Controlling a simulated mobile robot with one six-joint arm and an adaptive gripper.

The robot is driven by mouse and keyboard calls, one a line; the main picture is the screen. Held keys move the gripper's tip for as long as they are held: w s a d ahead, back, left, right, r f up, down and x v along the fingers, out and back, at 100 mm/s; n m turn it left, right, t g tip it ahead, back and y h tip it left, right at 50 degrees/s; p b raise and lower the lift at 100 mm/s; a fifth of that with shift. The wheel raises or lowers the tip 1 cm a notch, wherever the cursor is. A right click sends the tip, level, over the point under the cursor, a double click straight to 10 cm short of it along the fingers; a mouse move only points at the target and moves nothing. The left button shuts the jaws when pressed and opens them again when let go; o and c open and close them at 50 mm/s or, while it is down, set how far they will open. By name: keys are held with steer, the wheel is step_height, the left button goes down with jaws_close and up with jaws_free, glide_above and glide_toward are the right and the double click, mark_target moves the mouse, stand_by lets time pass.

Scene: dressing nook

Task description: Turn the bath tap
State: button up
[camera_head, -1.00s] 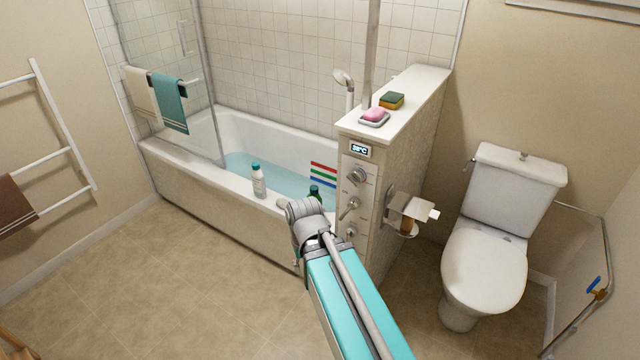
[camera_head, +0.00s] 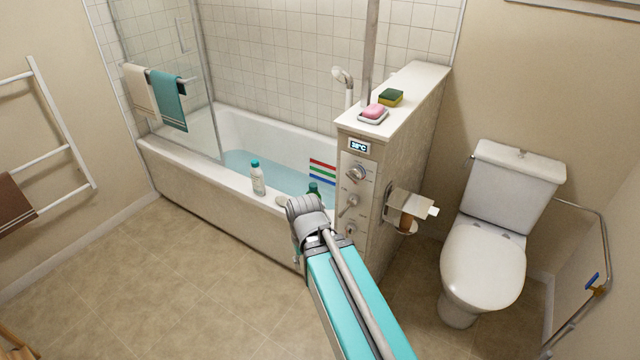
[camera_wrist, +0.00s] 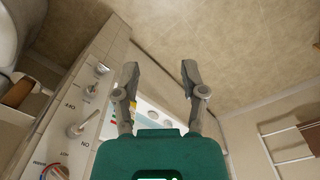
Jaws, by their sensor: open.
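The control panel (camera_head: 355,190) is on the end of the half wall by the bath. I cannot tell which is the bath tap. My gripper (camera_wrist: 160,70) is open and empty, to the right of the panel and apart from it. My arm hides the fingers in the head view.
A paper holder (camera_head: 408,207) juts from the half wall, near the toilet (camera_head: 484,265).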

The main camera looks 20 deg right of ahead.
steer(key=w+d+f+n+h+b, duration=0.3)
steer(key=w+d+f+b, duration=0.1)
steer(key=f+b, duration=0.25)
steer(key=n+t+h+b, duration=0.8)
steer(key=n+h+b, duration=0.6)
steer(key=b, duration=1.2)
glide_toward(340, 215)
steer(key=s+a+n, duration=0.1)
steer(key=s+a, duration=0.1)
steer(key=a, duration=0.1)
steer(key=shift+w+d+r+y, duration=0.2)
steer(key=shift+r+y, duration=0.2)
steer(key=shift+r, duration=0.15)
steer(key=shift+x, duration=6.85)
steer(key=shift+f, duration=0.1)
jaws_close()
